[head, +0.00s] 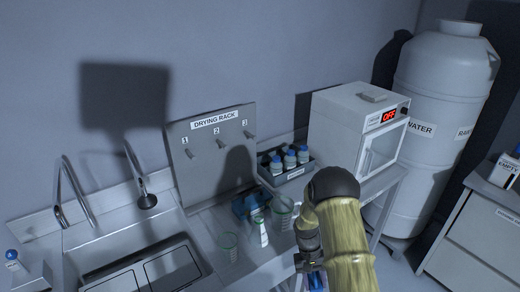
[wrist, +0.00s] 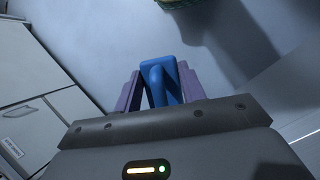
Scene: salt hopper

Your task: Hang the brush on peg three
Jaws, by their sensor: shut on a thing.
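My gripper (wrist: 160,86) is shut on a blue piece, which looks like the handle of the brush (wrist: 174,72); no bristles show. In the head view my gripper is low at the right of centre, partly hidden by my arm, with a bit of blue below it. The drying rack (head: 183,165) is an upright grey board behind the counter. Its pegs are labelled 1, 2 and 3; peg three (head: 249,134) is at the right end and looks bare. My gripper is in front of the rack, to the right and apart from it.
A sink (head: 135,272) with taps is at the left. A blue holder (head: 240,207), glassware (head: 229,245) and a grey tray (head: 269,176) of blue-capped bottles stand below the rack. A white oven (head: 335,130) and a water tank (head: 440,90) are at the right.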

